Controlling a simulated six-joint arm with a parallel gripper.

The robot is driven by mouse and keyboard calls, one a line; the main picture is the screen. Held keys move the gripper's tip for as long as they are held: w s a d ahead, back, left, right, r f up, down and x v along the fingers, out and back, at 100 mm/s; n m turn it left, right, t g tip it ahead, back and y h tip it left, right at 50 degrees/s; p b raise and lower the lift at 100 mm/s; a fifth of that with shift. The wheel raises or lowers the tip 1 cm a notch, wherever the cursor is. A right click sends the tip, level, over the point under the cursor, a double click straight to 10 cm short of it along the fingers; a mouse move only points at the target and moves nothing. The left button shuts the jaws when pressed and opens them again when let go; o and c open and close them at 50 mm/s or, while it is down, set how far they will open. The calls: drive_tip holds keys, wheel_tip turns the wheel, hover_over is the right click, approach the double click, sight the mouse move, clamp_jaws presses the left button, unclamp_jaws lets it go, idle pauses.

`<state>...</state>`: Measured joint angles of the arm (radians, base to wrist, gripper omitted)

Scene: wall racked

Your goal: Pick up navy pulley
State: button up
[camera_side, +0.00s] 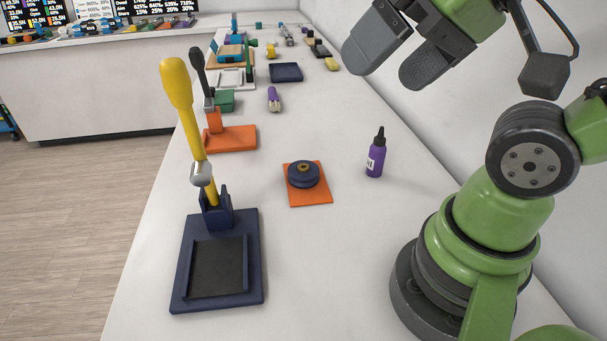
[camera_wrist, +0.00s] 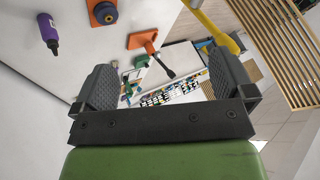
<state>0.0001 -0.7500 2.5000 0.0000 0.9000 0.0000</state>
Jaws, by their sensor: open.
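The navy pulley (camera_side: 303,174) is a round dark-blue disc with a brass-coloured centre. It lies flat on an orange square plate (camera_side: 310,197) on the white bench. In the wrist view the pulley (camera_wrist: 105,13) shows at the top, left of centre, on its orange plate. My gripper (camera_side: 392,62) is open and empty, high above the bench at the upper right of the side view and well apart from the pulley. In the wrist view its two grey fingers (camera_wrist: 160,88) stand wide apart with nothing between them.
A purple bottle (camera_side: 376,155) stands upright right of the pulley. A navy stand (camera_side: 252,270) holding a yellow-handled tool (camera_side: 180,95) is at left. An orange stand (camera_side: 240,138) and a small purple item (camera_side: 273,100) lie behind. Bench in front of the pulley is clear.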

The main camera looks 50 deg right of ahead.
drive_tip(key=shift+w, duration=0.1)
drive_tip(key=m+g+h, duration=0.2)
drive_tip(key=m+g, duration=0.5)
drive_tip(key=m, duration=1.9)
hover_over(305, 169)
drive_tip(key=f, duration=2.4)
drive_tip(key=shift+a, duration=0.2)
wheel_tip(305, 169, down, 6)
drive_tip(key=shift+d+r, duration=0.1)
drive_tip(key=shift+d, duration=0.05)
drive_tip(key=c, duration=1.1)
